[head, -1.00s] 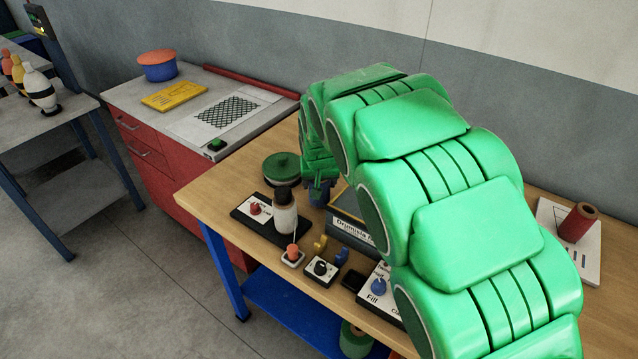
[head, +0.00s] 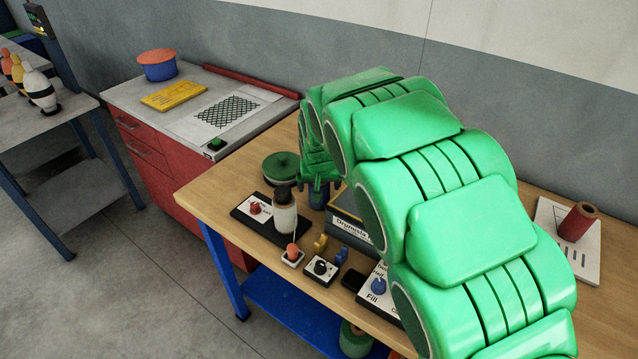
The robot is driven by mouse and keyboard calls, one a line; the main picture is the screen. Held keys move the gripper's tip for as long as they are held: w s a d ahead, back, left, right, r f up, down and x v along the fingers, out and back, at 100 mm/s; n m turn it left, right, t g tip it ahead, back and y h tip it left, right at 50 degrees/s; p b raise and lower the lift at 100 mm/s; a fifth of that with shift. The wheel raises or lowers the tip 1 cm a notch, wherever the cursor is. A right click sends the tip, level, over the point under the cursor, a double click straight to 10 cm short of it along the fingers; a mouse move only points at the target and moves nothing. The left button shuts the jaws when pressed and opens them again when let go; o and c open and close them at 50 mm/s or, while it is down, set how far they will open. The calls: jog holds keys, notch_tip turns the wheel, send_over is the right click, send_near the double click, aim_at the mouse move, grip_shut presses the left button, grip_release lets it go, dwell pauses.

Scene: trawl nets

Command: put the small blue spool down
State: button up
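A small dark blue shape, which looks like the small blue spool (head: 319,199), shows just below my gripper (head: 319,183). It is behind the dark box with the label and to the right of the white bottle-like tool. My green arm reaches over the wooden bench from the right and points down there. The fingers are tiny and partly hidden by my arm, so I cannot tell whether they grip the spool or whether it touches the bench top.
Close by stand a green lidded pot (head: 281,167), a white cylinder with a dark top (head: 285,215) on a black board, and a labelled dark box (head: 347,226). Small knobs and hooks line the front edge. Bare wood (head: 212,192) shows at the bench's left end.

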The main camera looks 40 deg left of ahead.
jog(key=v, duration=1.2)
jog(key=shift+o, duration=0.3)
jog(key=shift+r, duration=0.1)
